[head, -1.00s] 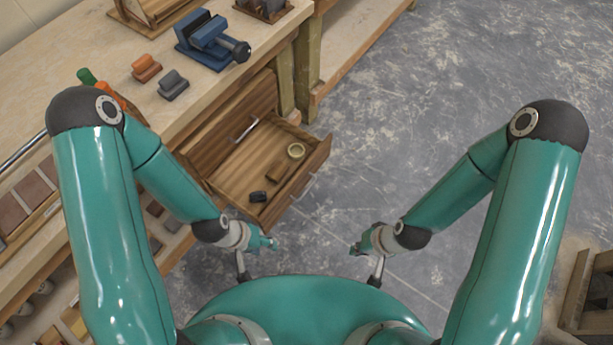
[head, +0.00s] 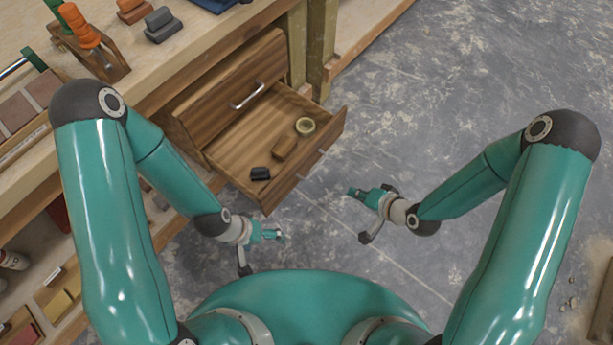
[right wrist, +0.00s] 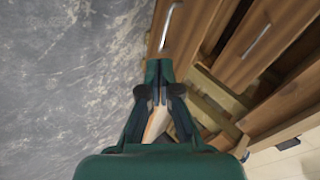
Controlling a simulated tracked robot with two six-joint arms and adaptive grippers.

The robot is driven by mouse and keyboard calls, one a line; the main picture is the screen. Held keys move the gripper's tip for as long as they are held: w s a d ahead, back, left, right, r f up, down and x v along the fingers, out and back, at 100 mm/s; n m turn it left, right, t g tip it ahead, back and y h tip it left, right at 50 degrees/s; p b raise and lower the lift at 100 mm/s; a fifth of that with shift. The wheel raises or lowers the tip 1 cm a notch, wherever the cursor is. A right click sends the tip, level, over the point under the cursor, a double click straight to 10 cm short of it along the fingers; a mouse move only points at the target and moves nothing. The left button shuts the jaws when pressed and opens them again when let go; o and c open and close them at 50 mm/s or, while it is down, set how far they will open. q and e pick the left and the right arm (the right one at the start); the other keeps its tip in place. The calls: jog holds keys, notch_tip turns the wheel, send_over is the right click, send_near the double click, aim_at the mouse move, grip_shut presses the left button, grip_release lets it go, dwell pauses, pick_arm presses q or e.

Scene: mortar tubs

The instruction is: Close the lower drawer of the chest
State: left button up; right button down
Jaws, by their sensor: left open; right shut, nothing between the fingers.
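The wooden chest (head: 192,122) stands under the workbench. Its lower drawer (head: 236,150) is pulled far out and holds a tape roll, a wooden block and a small black item. The drawer's front carries a metal handle (head: 311,165), which also shows in the right wrist view (right wrist: 169,27). The upper drawer (head: 225,90) is shut. My right gripper (head: 351,191) is shut and empty, to the right of the drawer front and apart from it. In the right wrist view its fingers (right wrist: 160,72) point towards the drawer front. My left gripper (head: 282,237) is open and empty, below the drawer's near corner.
The workbench (head: 190,52) runs along the left with a hand plane (head: 95,50), an orange block (head: 132,10) and a grey block (head: 162,24) on top. A bench leg (head: 321,45) stands behind the chest. The grey floor (head: 440,110) to the right is clear.

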jog(key=w+a+f+m+t+y+b, duration=0.25)
jog(key=w+f+y+b, duration=0.2)
jog(key=f+b, duration=0.4)
jog(key=t+y+b, duration=0.2)
jog(key=y+b, duration=0.2)
jog(key=b, duration=0.7)
send_near(301, 158)
jog(key=shift+g+h, duration=0.25)
jog(key=x, duration=0.6)
jog(key=shift+a+r, duration=0.15)
jog(key=shift+a, duration=0.05)
pick_arm(q)
notch_tip(301, 158, down, 23)
pick_arm(e)
jog(key=shift+w+a+r, duration=0.1)
jog(key=shift+w+a, duration=0.2)
jog(key=shift+a, duration=0.05)
jog(key=shift+a, duration=0.1)
jog(key=shift+w, duration=0.1)
